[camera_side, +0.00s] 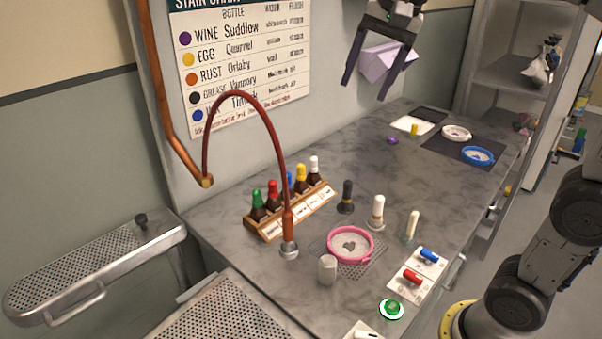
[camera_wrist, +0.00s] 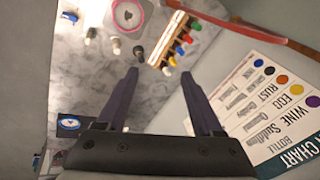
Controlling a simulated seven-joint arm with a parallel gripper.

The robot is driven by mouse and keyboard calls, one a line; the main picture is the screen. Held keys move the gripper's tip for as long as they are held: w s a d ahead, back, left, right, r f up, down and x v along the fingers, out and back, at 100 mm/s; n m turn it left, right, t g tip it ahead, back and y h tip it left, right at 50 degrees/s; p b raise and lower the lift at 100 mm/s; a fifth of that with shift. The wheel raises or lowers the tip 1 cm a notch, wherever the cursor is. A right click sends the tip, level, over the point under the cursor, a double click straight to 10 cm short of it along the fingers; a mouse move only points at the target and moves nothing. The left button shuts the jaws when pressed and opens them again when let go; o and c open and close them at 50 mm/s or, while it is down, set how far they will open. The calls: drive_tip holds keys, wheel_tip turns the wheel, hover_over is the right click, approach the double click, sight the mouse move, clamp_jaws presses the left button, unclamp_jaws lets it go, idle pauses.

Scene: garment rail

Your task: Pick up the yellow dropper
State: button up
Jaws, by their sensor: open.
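The yellow dropper (camera_side: 301,172) tops a brown bottle in the wooden rack (camera_side: 268,233), between a blue and a white dropper. It also shows in the wrist view (camera_wrist: 172,61), close to the tip of the right finger in the picture. Green and red droppers stand further along the rack. My gripper (camera_side: 366,90) is open and empty, high above the counter near the wall chart. In the wrist view my gripper (camera_wrist: 159,73) has its fingers wide apart, with the bench far below.
A red arched hose (camera_side: 247,95) rises beside the rack. A black-topped bottle (camera_side: 346,197) and a white-topped one (camera_side: 377,212) stand right of the rack. A pink-rimmed dish (camera_side: 371,257) lies in front. A small yellow piece (camera_side: 414,130) is at the back.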

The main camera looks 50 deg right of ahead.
drive_tip(key=w+d+f+m+g, duration=0.1)
drive_tip(key=w+d+m, duration=0.15)
drive_tip(key=w, duration=0.75)
drive_tip(key=m+g, duration=0.2)
hover_over(301, 164)
drive_tip(key=a, duration=0.1)
wheel_tip(301, 164, down, 13)
drive_tip(key=shift+m+g, duration=0.25)
drive_tip(key=shift+g, duration=0.15)
drive_tip(key=f, duration=1.1)
drive_tip(key=shift+w+d+f, duration=0.2)
drive_tip(key=shift+w+d, duration=0.1)
drive_tip(key=shift+d, duration=0.05)
drive_tip(key=shift+s+d+f, duration=0.1)
drive_tip(key=shift+s+f, duration=0.05)
drive_tip(key=shift+f, duration=1.25)
drive_tip(key=shift+s+d+f, duration=0.1)
drive_tip(key=shift+s+f, duration=0.05)
drive_tip(key=shift+f, duration=1.25)
clamp_jaws()
